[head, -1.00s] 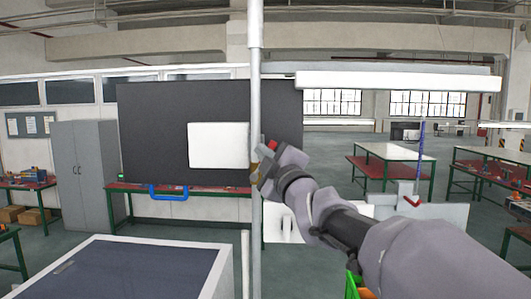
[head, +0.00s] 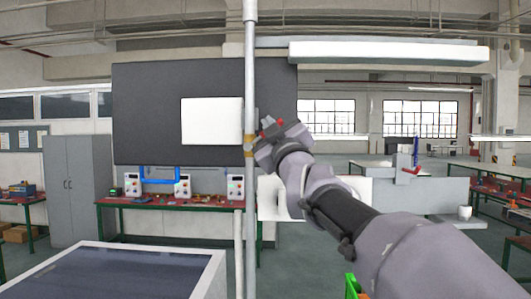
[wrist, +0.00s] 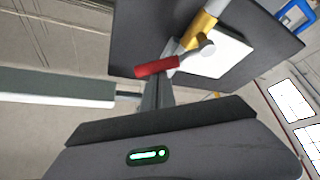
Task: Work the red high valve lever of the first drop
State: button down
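The red valve lever (wrist: 157,67) shows in the wrist view, slanting beside a brass valve body (wrist: 198,32) on a grey pipe. The lever lies across the far ends of my gripper's narrow grey fingers (wrist: 158,85); I cannot tell whether they touch it or whether there is a gap between them. In the head view the brass fitting (head: 249,150) sits on the upright pipe (head: 250,80). My gripper (head: 266,134) is just right of the pipe at that height, with small red parts at its tip. It hides much of the lever there.
A black panel (head: 150,90) with a white sheet (head: 212,121) is behind the pipe. A flat-topped cabinet (head: 125,272) stands in front at lower left. A long white lamp (head: 390,53) hangs at upper right. Red-topped benches (head: 150,203) stand farther back.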

jog(key=shift+d+f+m+t+h+b, duration=0.3)
jog(key=shift+f+m+h+b, duration=0.4)
jog(key=shift+m+b, duration=0.5)
jog(key=shift+d+f+m+t+h+b, duration=0.35)
jog(key=shift+f+m+h+b, duration=0.35)
jog(key=shift+m+b, duration=0.45)
jog(key=shift+d+f+m+t+h+b, duration=0.3)
jog(key=shift+f+m+h+b, duration=0.5)
jog(key=shift+b, duration=0.6)
